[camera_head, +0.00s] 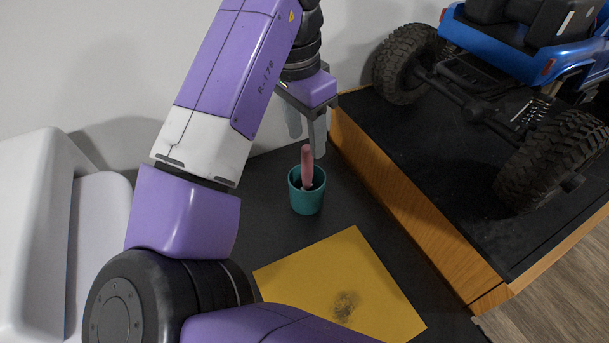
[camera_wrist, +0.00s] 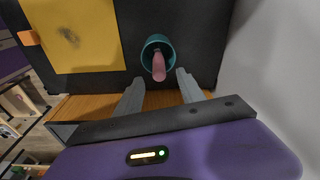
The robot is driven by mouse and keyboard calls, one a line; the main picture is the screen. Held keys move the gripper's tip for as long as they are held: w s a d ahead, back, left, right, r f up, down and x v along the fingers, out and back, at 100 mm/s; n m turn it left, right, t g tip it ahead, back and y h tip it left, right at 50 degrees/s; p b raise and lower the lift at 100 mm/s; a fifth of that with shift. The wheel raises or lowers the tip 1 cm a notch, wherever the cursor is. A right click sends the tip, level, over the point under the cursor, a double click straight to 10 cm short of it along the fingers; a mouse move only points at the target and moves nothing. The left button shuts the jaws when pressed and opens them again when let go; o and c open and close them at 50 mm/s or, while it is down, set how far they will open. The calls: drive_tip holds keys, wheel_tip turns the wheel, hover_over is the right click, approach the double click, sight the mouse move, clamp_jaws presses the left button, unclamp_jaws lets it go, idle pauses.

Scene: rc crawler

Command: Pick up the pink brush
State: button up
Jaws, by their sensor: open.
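The pink brush (camera_head: 307,168) stands handle up in a small teal cup (camera_head: 306,201) on the dark table. Its lower end is hidden inside the cup. My gripper (camera_head: 305,143) is above the cup, with its fingers pointing down and apart. In the wrist view, the brush handle (camera_wrist: 158,68) and the cup (camera_wrist: 157,44) lie ahead of and between the two fingertips (camera_wrist: 160,75). The fingers are open and nothing is between their pads that I can see touching them.
A yellow sheet (camera_head: 345,285) with a dark smudge lies in front of the cup. To the right is a raised wooden platform (camera_head: 400,200) with a black top, bearing a blue crawler (camera_head: 520,50) with big tires. A pale wall is behind, and a white object (camera_head: 30,230) stands left.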

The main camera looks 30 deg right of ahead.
sight(309, 160)
drive_tip(key=shift+d+f+p, duration=0.2)
drive_tip(key=shift+f+p, duration=0.05)
drive_tip(key=shift+f, duration=1.45)
drive_tip(key=shift+d+f+p, duration=0.15)
drive_tip(key=shift+f+p, duration=0.1)
drive_tip(key=shift+f, duration=1.45)
clamp_jaws()
